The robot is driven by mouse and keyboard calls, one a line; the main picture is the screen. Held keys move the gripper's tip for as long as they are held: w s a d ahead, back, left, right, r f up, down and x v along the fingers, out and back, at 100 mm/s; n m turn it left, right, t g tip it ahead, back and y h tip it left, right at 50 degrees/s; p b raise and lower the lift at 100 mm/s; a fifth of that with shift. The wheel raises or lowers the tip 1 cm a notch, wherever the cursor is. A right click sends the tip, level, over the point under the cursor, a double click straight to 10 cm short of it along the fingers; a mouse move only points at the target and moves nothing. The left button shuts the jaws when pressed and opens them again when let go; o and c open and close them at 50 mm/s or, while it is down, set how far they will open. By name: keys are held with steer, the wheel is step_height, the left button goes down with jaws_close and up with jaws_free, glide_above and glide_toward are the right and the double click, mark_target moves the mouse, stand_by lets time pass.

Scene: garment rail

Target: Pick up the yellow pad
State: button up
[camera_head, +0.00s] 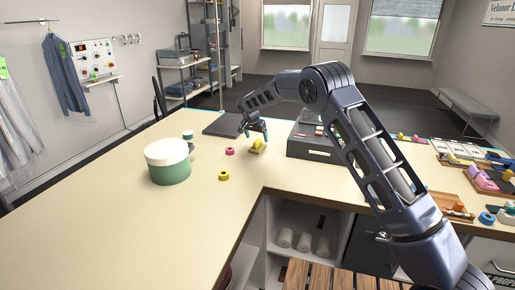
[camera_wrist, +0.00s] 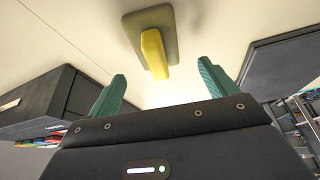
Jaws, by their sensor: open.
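The yellow pad (camera_head: 258,146) lies on the cream worktop, just below my gripper (camera_head: 256,134). In the wrist view the pad (camera_wrist: 154,50) shows a bright yellow raised bar on a flat olive-yellow base. My gripper (camera_wrist: 161,72) is open there, with a green finger on each side and nothing between them. The pad is ahead of the fingertips and apart from them, at about the middle of the gap. My arm reaches over the table from the right.
A dark grey box (camera_head: 312,148) stands right of the pad. A dark flat panel (camera_head: 222,124) lies behind to the left. A pink roll (camera_head: 230,151), a yellow roll (camera_head: 224,175) and a green tub with white lid (camera_head: 168,168) stand to the left. The front-left worktop is clear.

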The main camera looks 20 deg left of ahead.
mark_target(257, 140)
steer(key=shift+s+x, duration=0.1)
steer(key=shift+x, duration=1.25)
steer(key=shift+s+x, duration=0.15)
steer(key=shift+x, duration=1.15)
steer(key=shift+d+f, duration=0.1)
steer(key=shift+c, duration=0.3)
steer(key=c, duration=1)
